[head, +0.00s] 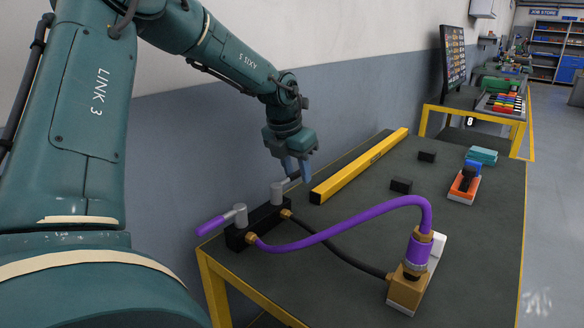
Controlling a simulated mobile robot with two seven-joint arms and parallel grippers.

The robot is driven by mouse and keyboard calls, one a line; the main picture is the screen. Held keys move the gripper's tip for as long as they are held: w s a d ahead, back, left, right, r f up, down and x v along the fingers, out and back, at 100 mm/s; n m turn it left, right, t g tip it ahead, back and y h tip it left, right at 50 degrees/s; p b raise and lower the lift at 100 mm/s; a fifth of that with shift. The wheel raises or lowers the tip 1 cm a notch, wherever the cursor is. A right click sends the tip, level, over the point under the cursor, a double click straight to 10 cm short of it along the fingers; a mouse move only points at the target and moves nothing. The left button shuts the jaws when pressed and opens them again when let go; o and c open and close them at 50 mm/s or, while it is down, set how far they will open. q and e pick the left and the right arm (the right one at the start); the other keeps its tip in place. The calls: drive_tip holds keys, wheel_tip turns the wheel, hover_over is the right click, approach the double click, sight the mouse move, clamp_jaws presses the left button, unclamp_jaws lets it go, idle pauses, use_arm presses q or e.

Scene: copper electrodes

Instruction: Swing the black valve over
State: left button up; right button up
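A black valve block (258,226) sits at the near left end of the dark bench, with two grey valve posts. The left post carries a purple lever (213,225) pointing left. The right post (278,191) carries the black valve lever (293,179), which points right and away toward the wall. My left gripper (298,171) hangs over the outer end of the black lever, fingers pointing down. Its two fingers stand apart; the lever end is partly hidden by them, and I cannot tell whether they touch it. My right gripper is not in view.
A purple hose (345,226) and a black hose (338,257) run from the block to a brass fitting (408,289). A yellow bar (360,166) lies just right of my gripper. Black blocks (401,185) and an orange-and-black piece (464,186) lie farther right.

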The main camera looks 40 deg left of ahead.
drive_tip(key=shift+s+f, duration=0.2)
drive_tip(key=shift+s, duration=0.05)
